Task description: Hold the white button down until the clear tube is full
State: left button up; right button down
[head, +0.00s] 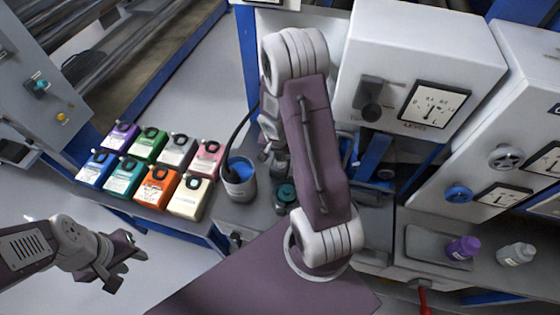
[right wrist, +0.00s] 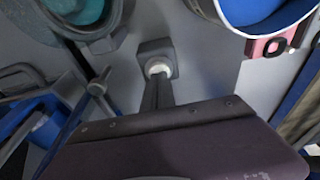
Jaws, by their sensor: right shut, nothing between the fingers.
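The white button (right wrist: 158,67) sits in a small grey housing (right wrist: 155,50) in the right wrist view. My right gripper (right wrist: 157,80) is shut and empty, its fingertips at the button and covering its lower part. They look to be touching it; I cannot tell how far it is pressed. In the head view my right arm hides the button. My left gripper (head: 118,263) is open and empty at the lower left, well away from the button. I cannot make out the clear tube or its fill level in either view.
A grey bucket (head: 240,188) with blue liquid stands left of my right arm. Several coloured containers, including an orange one (head: 156,188), stand on the left. A gauge box (head: 420,60) is at upper right. A purple bottle (head: 462,248) and a white bottle (head: 516,254) stand lower right.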

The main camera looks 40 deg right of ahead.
jog(key=shift+f+b, duration=0.4)
dwell(2.7)
jog(key=p+v, duration=0.4)
jog(key=w+d+p+v, duration=0.1)
jog(key=p+v, duration=0.1)
jog(key=v, duration=0.1)
jog(key=shift+r, duration=0.15)
dwell(0.5)
